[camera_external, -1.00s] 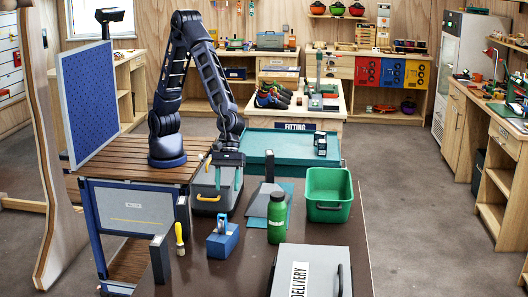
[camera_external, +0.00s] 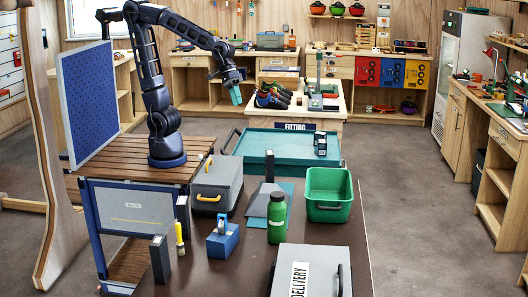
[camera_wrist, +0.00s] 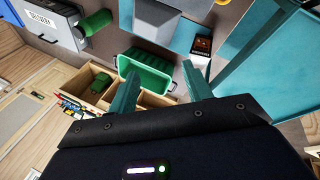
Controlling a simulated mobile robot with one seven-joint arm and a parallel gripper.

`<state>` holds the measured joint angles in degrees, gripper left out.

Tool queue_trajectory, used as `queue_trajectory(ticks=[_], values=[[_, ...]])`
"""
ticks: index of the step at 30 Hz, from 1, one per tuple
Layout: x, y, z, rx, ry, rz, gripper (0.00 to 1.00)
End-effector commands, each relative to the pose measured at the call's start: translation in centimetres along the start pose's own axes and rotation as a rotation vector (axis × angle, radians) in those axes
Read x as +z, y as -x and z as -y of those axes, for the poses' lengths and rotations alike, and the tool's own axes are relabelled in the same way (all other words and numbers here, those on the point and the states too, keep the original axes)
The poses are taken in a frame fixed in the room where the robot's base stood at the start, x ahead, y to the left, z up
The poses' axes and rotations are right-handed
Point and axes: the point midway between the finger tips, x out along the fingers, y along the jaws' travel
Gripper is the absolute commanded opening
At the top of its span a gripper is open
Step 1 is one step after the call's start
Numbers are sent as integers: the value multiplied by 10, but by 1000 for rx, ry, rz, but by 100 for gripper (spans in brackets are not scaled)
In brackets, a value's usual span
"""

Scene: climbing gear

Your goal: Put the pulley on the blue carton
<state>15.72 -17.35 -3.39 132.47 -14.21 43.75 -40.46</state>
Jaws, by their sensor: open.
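The blue carton (camera_external: 222,243) stands on the dark table, left of the green bottle. A small blue and grey piece, which looks like the pulley (camera_external: 221,224), sits upright on top of it. My gripper (camera_external: 236,96) is raised well above and behind the table, apart from both. Its teal fingers hang downward. In the wrist view my gripper (camera_wrist: 160,72) has its fingers spread with nothing held between them. I cannot make out the pulley or the blue carton in the wrist view.
A green crate (camera_external: 328,194), a green bottle (camera_external: 278,218), a grey wedge-shaped stand (camera_external: 262,202) and the delivery box (camera_external: 312,272) occupy the table. A grey toolbox (camera_external: 216,187) stands near my base. A teal tray (camera_external: 270,142) lies behind. The air around my gripper looks clear.

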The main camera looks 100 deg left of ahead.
Motion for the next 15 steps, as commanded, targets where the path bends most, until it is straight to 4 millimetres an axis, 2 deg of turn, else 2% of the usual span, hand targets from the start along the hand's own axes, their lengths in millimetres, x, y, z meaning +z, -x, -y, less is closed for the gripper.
queue_trajectory(ticks=[1, 6, 15], values=[[-1, 13, 18, -8, -39, -23, 50], [1, 46, 76, -58, -199, -80, 50], [24, 86, 170, -173, -455, -147, 50]])
